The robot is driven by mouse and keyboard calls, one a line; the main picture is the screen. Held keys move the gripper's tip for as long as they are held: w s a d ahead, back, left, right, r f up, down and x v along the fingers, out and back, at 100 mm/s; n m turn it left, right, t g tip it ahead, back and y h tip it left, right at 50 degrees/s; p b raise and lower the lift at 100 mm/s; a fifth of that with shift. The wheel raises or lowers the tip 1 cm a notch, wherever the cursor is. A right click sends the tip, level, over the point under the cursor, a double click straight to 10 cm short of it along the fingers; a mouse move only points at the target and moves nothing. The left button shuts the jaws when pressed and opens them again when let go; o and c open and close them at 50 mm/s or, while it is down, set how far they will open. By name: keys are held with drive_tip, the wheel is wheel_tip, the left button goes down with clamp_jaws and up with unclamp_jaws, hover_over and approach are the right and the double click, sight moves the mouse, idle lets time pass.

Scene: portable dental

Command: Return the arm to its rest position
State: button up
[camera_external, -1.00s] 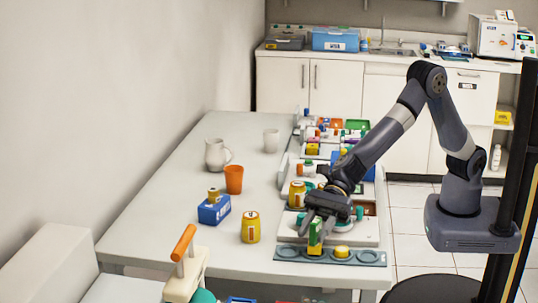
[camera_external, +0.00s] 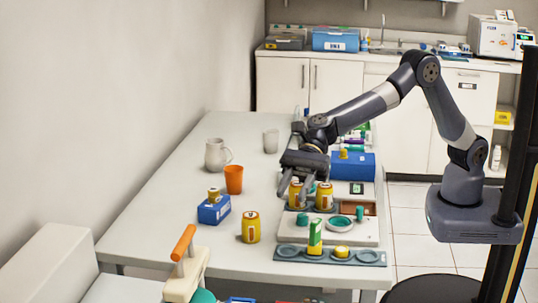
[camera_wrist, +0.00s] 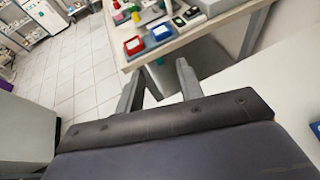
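My gripper (camera_external: 293,190) is raised above the table in the external view, over the near part of the equipment and close to two yellow-and-red cans. In the wrist view its two fingers (camera_wrist: 158,72) stand apart with nothing between them. My arm reaches out to the left from its base, with the elbow high. A green-and-yellow box (camera_external: 315,237) stands upright in the grey tray with round wells (camera_external: 372,257), apart from my gripper. A yellow round piece (camera_external: 342,251) sits in the same tray.
The table (camera_external: 160,220) holds a grey pitcher (camera_external: 216,154), an orange cup (camera_external: 234,180), a blue box (camera_external: 214,210) and a yellow can (camera_external: 251,227) left of my gripper. A larger blue box (camera_external: 353,166) lies right of it. The table's left front is clear.

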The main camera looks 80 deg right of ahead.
drive_tip(key=w+d+f+n+g, duration=0.25)
drive_tip(key=w+d, duration=0.35)
drive_tip(key=d, duration=0.3)
drive_tip(key=w+d+f+n+g, duration=0.25)
drive_tip(key=w+d, duration=0.25)
drive_tip(key=d, duration=0.4)
drive_tip(key=shift+g, duration=0.3)
wheel_tip(320, 180, down, 9)
drive_tip(key=shift+d+f, duration=0.1)
drive_tip(key=shift+d, duration=0.05)
idle(0.5)
